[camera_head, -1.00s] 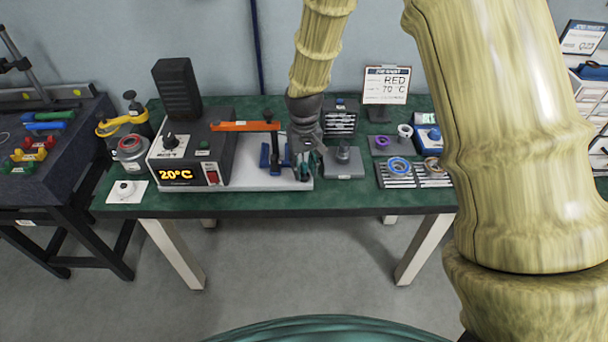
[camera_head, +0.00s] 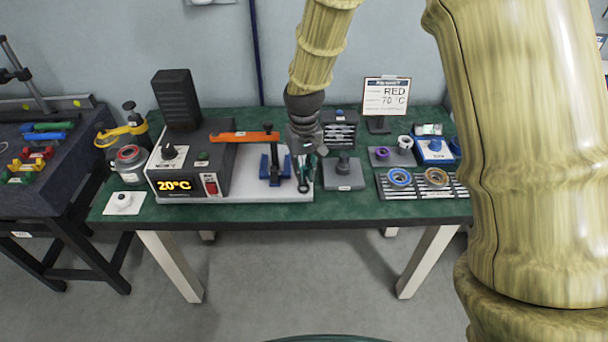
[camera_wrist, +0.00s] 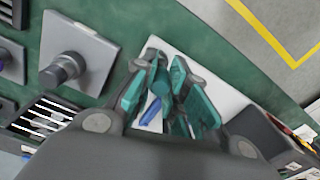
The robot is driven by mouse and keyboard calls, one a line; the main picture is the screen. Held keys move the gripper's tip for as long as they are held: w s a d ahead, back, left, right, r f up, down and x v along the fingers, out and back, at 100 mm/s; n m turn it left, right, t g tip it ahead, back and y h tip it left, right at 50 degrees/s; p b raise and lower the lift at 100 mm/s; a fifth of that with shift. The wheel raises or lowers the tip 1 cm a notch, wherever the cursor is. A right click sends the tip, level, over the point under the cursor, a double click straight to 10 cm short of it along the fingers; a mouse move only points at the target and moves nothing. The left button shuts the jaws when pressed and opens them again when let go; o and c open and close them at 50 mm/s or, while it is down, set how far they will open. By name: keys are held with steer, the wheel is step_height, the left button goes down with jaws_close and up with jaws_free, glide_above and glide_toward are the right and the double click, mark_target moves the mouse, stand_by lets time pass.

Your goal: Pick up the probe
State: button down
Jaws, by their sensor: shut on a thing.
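My gripper (camera_head: 303,182) hangs over the right end of the tester's white plate (camera_head: 240,189), just right of a blue fixture (camera_head: 272,167). In the wrist view, its teal fingers (camera_wrist: 172,105) are close together, shut on a slim thing that they mostly hide. I take this to be the probe, but its shape and tip cannot be made out. Part of the blue fixture (camera_wrist: 152,110) shows between and beyond the fingers.
An orange lever (camera_head: 245,137) reaches over the plate from the tester box (camera_head: 190,165), which reads 20°C. A grey block with an upright post (camera_head: 343,172) stands close right of my gripper. Slotted racks with rings (camera_head: 399,177) lie farther right.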

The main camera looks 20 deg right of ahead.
steer(key=s+a+b, duration=0.1)
steer(key=s+a, duration=0.1)
steer(key=s, duration=0.5)
steer(key=s+a+r+b, duration=0.1)
steer(key=s, duration=0.6)
steer(key=shift+s+a+r, duration=0.15)
steer(key=shift+s+a, duration=0.15)
steer(key=shift+a, duration=0.1)
